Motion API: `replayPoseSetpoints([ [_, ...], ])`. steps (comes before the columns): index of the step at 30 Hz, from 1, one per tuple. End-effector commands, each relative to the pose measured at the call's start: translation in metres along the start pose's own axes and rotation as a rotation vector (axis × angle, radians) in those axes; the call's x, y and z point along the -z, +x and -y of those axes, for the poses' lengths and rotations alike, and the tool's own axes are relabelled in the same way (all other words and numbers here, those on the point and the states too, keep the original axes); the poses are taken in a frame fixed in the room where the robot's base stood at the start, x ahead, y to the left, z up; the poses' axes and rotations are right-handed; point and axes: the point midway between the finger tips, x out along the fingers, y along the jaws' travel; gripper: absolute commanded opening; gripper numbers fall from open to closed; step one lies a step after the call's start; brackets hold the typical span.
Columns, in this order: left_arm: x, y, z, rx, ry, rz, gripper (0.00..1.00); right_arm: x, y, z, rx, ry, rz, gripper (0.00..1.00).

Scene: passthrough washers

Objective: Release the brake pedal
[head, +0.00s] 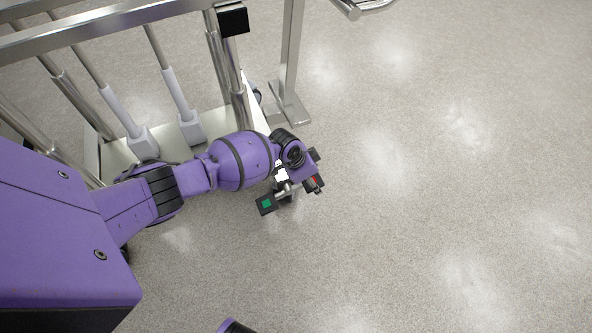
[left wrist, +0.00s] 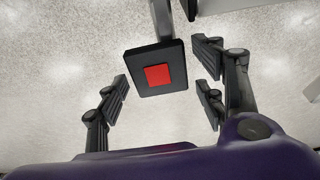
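A floor pedal with two black pads stands at the foot of a metal-framed cart. One pad, with a green square (head: 266,204), shows in the head view. The other pad, with a red square (head: 316,182), is partly hidden by my left gripper (head: 312,170). In the left wrist view the red-marked pad (left wrist: 158,76) lies between and ahead of the fingers of my left gripper (left wrist: 163,88). The fingers are spread wide, with floor visible on both sides of the pad. I see no clear contact with the pad. My right gripper is out of view.
The cart's metal frame (head: 110,17) with upright tubes rises at the upper left. A metal foot (head: 290,104) stands just beyond my left wrist. A bent metal handle (head: 360,8) is at the top. The speckled floor (head: 450,200) to the right is clear.

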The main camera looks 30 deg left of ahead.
Motion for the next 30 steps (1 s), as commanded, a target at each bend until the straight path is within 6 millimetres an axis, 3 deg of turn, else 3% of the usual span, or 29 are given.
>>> replayPoseSetpoints([
  [10,0.004,-0.002,0.000,0.001,0.001,-0.007,0.69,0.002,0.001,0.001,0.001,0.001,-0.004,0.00],
  [14,0.003,-0.011,0.001,0.002,0.000,-0.007,0.69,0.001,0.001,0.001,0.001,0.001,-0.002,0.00],
  [30,0.001,-0.108,0.000,0.000,0.000,-0.004,0.69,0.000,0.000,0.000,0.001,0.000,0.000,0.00],
])
